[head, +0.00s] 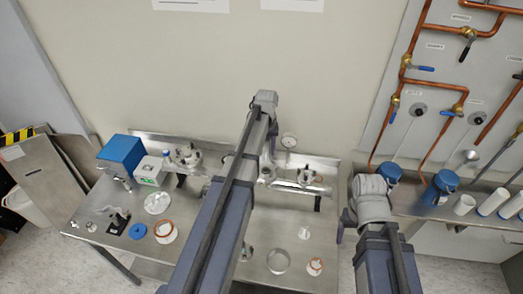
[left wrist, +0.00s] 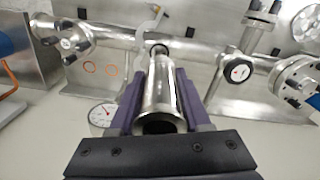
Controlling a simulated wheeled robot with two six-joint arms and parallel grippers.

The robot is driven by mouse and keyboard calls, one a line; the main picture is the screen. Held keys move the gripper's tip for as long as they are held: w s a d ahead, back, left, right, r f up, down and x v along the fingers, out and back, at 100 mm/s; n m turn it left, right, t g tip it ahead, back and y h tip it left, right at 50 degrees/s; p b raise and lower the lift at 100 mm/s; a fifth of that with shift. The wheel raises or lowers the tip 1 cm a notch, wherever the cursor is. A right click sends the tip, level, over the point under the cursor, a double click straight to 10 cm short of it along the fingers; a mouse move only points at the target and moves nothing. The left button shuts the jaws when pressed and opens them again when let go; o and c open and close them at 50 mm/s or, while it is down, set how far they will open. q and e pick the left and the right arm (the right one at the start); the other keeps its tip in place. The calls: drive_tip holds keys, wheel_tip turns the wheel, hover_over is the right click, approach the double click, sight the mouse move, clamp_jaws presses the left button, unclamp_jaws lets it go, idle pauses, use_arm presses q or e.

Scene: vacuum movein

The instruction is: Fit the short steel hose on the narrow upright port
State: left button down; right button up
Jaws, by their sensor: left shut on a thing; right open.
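The short steel hose (left wrist: 163,92) is a shiny metal tube in the left wrist view. My left gripper (left wrist: 160,78) is shut on it, with a purple finger on each side. The hose's open near end faces the camera; its far end points toward a horizontal steel manifold pipe (left wrist: 205,48). I cannot tell whether the far end touches anything there. The narrow upright port cannot be picked out clearly; the hose may hide it. In the head view my left arm covers the left gripper and hose. My right gripper (head: 341,230) is mostly hidden beneath its arm, open.
The steel bench holds a blue box (head: 122,152), a white device (head: 150,171), a steel ring (head: 278,261) and small parts. Copper pipes (head: 432,83) run on the wall panel.

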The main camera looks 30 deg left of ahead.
idle(0.3)
use_arm(q)
wheel_tip(320, 180, down, 6)
drive_tip(key=b, duration=0.6)
drive_tip(key=shift+f+b, duration=0.6)
drive_tip(key=shift+b, duration=0.15)
idle(1.7)
drive_tip(key=shift+c, duration=1.4)
unclamp_jaws()
drive_tip(key=shift+r, duration=0.1)
wheel_tip(320, 180, up, 8)
drive_tip(key=p, duration=0.8)
